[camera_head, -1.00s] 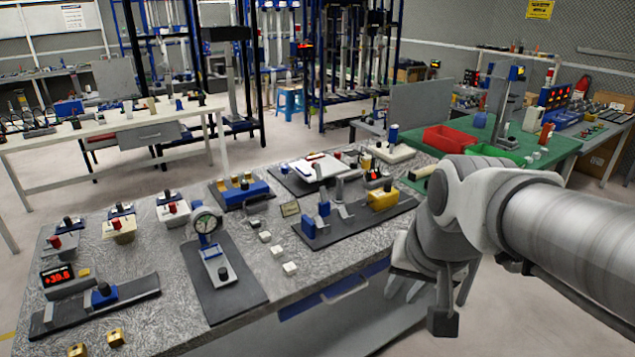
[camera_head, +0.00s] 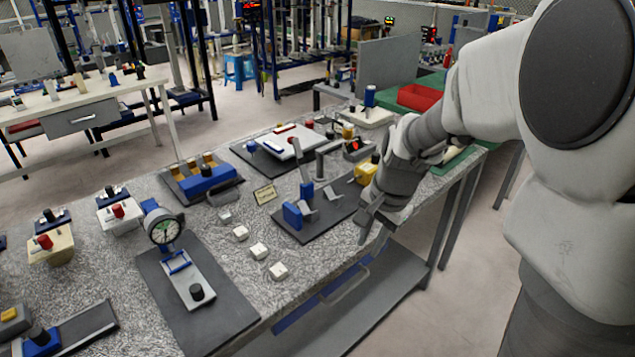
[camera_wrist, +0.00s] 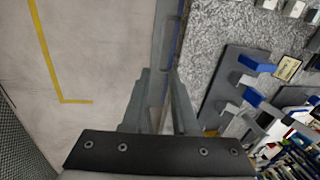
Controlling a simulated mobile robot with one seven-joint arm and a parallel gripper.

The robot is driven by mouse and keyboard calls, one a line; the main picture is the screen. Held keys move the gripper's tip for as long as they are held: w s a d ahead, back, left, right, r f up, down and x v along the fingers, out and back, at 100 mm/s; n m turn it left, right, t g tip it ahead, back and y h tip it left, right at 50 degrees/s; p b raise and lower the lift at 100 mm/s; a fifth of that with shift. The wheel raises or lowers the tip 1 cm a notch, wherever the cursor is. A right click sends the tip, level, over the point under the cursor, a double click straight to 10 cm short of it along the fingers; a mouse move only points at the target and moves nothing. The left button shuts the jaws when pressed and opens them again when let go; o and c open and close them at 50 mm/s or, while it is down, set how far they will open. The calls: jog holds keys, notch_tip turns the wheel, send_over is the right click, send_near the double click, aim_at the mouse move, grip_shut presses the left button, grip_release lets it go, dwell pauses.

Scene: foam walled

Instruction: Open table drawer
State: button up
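The near speckled grey table (camera_head: 225,262) has a drawer with a blue front (camera_head: 300,318) under its front edge. A pale bar handle (camera_head: 345,285) sticks out from it. The drawer looks shut. My gripper (camera_head: 375,230) is beside the table's front edge, above and to the right of the handle, and apart from it. In the wrist view my gripper (camera_wrist: 163,100) is open with nothing between its fingers. The table edge runs up the picture behind the fingers, with a thin blue strip (camera_wrist: 179,40) along it.
The tabletop carries a dial gauge stand (camera_head: 165,230), white blocks (camera_head: 259,251) and a dark plate with blue clamps (camera_head: 300,215) close to my gripper. Another table with a grey drawer (camera_head: 80,119) stands at the back left. The floor before the near table is open.

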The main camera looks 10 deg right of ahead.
aim_at(349, 288)
jog(key=w+f+b, duration=0.1)
jog(key=f, duration=0.5)
jog(key=w+a+f+b, duration=0.1)
jog(key=f, duration=0.5)
jog(key=w+a+f+b, duration=0.1)
jog(key=f, duration=0.5)
jog(key=shift+w+b, duration=0.35)
grip_shut()
dwell(0.6)
